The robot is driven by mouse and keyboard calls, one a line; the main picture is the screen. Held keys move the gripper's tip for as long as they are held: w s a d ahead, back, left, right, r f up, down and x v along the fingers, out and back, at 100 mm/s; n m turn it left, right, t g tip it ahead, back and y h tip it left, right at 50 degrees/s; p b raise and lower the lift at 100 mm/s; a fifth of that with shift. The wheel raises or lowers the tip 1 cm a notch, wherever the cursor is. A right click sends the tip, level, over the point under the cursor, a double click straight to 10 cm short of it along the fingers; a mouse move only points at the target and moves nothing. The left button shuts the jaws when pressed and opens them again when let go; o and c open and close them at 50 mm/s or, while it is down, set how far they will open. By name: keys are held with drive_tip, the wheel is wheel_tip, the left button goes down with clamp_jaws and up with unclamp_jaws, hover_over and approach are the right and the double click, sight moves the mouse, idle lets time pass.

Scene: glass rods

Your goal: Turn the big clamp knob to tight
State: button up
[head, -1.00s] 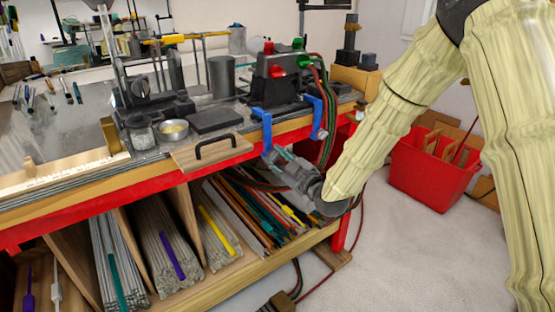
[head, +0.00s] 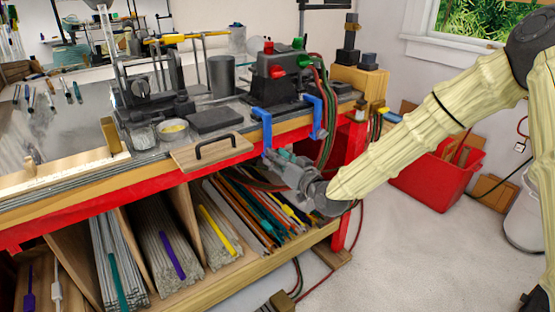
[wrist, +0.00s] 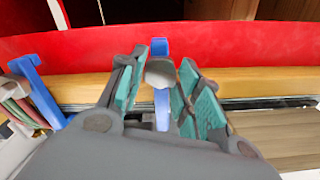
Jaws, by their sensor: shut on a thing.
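Two blue clamps grip the bench edge below the black torch unit. The left clamp (head: 262,122) has my gripper (head: 275,158) at its lower end, just under the front edge of the bench. In the wrist view a rounded grey knob (wrist: 160,73) sits in front of that clamp's blue bar (wrist: 161,108). My gripper (wrist: 161,82) has its teal-padded fingers on either side of the knob and is shut on it. In the head view the knob is hidden by my gripper. The right clamp (head: 320,128) stands apart, and it also shows in the wrist view (wrist: 34,90).
The black torch unit (head: 285,78) with hoses (head: 327,150) is above the clamps. A wooden board with a black handle (head: 212,152) is to the left. Rod bins (head: 160,245) fill the shelf below. A red crate (head: 436,180) stands on open floor at right.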

drive_tip(key=m+b, duration=0.1)
drive_tip(key=m, duration=0.7)
drive_tip(key=shift+f, duration=0.1)
idle(0.4)
drive_tip(key=o, duration=0.9)
drive_tip(key=shift+o, duration=0.2)
drive_tip(key=shift+s+d, duration=0.1)
drive_tip(key=v, duration=1.1)
drive_tip(key=shift+s+d, duration=0.2)
drive_tip(key=shift+s, duration=0.15)
